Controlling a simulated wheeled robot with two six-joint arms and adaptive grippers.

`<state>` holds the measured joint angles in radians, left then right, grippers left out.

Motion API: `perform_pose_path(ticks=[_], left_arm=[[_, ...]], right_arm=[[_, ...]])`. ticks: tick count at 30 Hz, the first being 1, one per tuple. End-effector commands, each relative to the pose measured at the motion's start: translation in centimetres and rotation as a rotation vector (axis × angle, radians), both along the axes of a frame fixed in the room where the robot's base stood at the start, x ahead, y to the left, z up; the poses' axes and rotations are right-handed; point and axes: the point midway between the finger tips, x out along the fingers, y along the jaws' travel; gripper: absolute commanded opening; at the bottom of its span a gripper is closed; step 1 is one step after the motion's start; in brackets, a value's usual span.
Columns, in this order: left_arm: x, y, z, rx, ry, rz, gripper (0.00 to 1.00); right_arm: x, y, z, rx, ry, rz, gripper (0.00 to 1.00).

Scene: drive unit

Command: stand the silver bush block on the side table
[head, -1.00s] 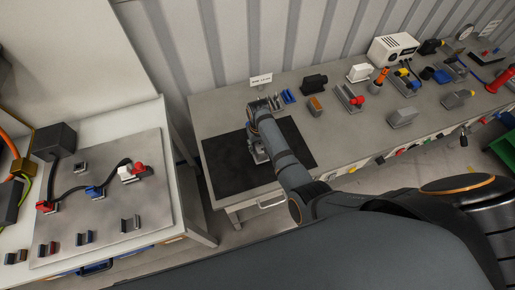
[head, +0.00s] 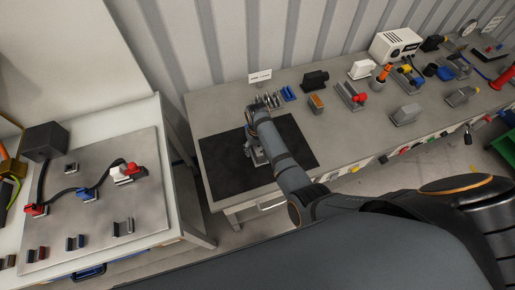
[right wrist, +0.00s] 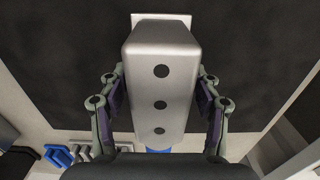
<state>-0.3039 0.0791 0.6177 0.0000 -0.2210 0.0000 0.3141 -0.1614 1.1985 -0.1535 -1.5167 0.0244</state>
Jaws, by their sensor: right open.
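The silver bush block (right wrist: 160,62) fills the middle of the right wrist view, with three dark round holes in the face toward the camera. It is over the black mat (head: 218,172) on the grey side table (head: 345,140). My right gripper (right wrist: 161,108) is open, with one finger on each side of the block. I cannot tell whether the fingers touch it. In the head view my right gripper (head: 257,153) is low over the mat and the arm hides most of the block. My left gripper is not in view.
Behind the mat are a small white sign (head: 260,76), blue pieces (head: 288,93) and a black block (head: 314,80). Several fixtures fill the table to the right. A separate bench with a cabled grey board (head: 100,220) stands at left. The mat's left part is clear.

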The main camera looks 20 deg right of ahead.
Motion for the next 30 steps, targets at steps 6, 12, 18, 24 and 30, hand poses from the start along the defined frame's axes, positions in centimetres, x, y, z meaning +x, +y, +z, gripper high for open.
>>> perform_pose_path(ticks=[6, 12, 18, 24, 30], left_arm=[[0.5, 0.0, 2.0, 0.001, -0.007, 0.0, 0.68], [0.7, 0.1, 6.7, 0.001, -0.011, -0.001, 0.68], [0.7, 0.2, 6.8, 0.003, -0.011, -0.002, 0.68], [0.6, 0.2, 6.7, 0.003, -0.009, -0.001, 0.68], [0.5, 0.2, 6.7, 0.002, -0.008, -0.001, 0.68]], right_arm=[[0.0, 0.0, 2.2, 0.0, -0.001, 0.0, 0.64], [0.0, 0.0, 6.5, 0.0, 0.0, 0.0, 0.64], [0.1, 0.1, 9.5, 0.002, -0.004, -0.001, 0.64], [0.0, 0.0, 12.0, 0.001, -0.001, -0.001, 0.64], [0.0, 0.0, 12.4, 0.0, 0.001, 0.0, 0.64]])
